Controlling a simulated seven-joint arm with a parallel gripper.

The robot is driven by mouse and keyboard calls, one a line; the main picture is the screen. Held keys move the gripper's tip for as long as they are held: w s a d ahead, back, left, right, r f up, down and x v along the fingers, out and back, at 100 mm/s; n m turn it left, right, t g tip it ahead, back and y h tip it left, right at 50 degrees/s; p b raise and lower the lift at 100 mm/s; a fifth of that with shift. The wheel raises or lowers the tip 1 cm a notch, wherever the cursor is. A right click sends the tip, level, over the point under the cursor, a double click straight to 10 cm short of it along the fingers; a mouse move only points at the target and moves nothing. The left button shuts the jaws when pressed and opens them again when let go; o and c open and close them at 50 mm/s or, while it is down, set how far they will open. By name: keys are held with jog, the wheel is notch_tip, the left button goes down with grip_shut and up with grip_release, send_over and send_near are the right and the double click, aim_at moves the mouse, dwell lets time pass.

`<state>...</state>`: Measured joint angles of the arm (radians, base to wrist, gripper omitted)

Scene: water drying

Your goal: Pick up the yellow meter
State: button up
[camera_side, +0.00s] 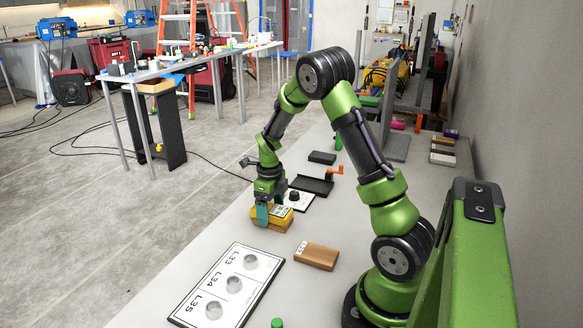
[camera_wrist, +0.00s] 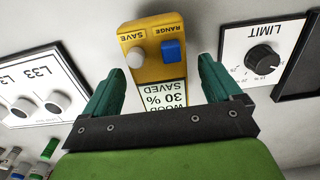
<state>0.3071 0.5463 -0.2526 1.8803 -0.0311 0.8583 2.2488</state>
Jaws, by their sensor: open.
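The yellow meter (camera_side: 272,217) lies on the grey table below my gripper (camera_side: 265,208). In the wrist view the meter (camera_wrist: 155,38) shows a white button marked SAVE, a blue button marked RANGE and a screen reading "WOOD 30 % SAVED", upside down. My gripper (camera_wrist: 160,85) is open, its two teal fingers on either side of the meter's screen end. Gaps show between the fingers and the meter in the wrist view. I cannot tell whether either finger touches it.
A white board marked L33, L34, L35 (camera_side: 241,261) and a wooden block (camera_side: 316,256) lie nearer the camera. A LIMIT dial panel (camera_wrist: 264,58) is beside the meter. A black tray with an orange crank (camera_side: 312,185) lies behind. Bare table surrounds the block.

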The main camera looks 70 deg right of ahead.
jog(key=c, duration=1.4)
jog(key=shift+c, duration=0.2)
jog(key=shift+r, duration=0.15)
